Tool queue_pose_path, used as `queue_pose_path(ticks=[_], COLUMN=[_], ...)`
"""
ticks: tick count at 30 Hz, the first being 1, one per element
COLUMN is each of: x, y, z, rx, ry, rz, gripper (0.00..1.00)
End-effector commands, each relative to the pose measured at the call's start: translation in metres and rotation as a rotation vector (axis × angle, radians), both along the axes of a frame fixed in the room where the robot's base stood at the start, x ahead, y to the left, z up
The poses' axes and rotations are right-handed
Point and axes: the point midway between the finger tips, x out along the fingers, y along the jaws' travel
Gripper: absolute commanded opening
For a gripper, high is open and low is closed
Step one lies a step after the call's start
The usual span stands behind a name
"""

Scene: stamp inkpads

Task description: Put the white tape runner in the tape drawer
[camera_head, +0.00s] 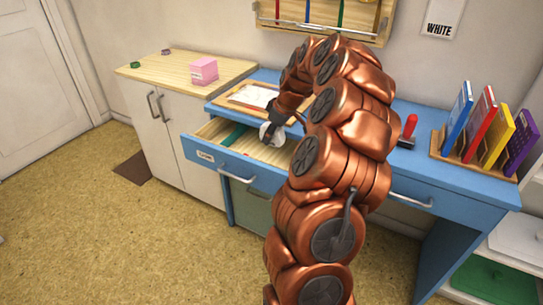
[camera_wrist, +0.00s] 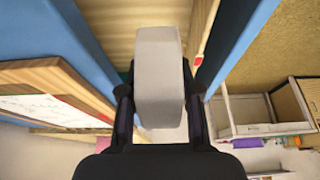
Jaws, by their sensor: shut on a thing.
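The white tape runner (camera_wrist: 160,65) is between the two dark fingers of my gripper (camera_wrist: 159,95) in the wrist view, and the gripper is shut on it. In the head view the white tape runner (camera_head: 267,132) shows in part at my gripper (camera_head: 273,128), over the open drawer. The drawer (camera_head: 232,167) has a blue front with a small white label (camera_head: 205,156) and a wooden inside. Whether the runner touches the drawer floor, I cannot tell. My arm hides the drawer's right part.
A teal item (camera_head: 234,135) lies in the drawer's left part. A wooden board with paper (camera_head: 253,96) lies on the blue desk behind. A red-handled stamp (camera_head: 409,128) and a wooden rack with colored folders (camera_head: 470,160) stand to the right. A pink box (camera_head: 204,71) sits on the left cabinet.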

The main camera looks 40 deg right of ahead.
Motion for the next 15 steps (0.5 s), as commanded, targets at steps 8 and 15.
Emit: queue_pose_path(ticks=[8, 15], x=[-0.010, -0.010], y=[-0.014, -0.013], z=[-0.019, -0.058], rx=[0.002, 0.001], ry=[0.002, 0.001], rz=[0.011, 0.012], gripper=[0.05, 0.05])
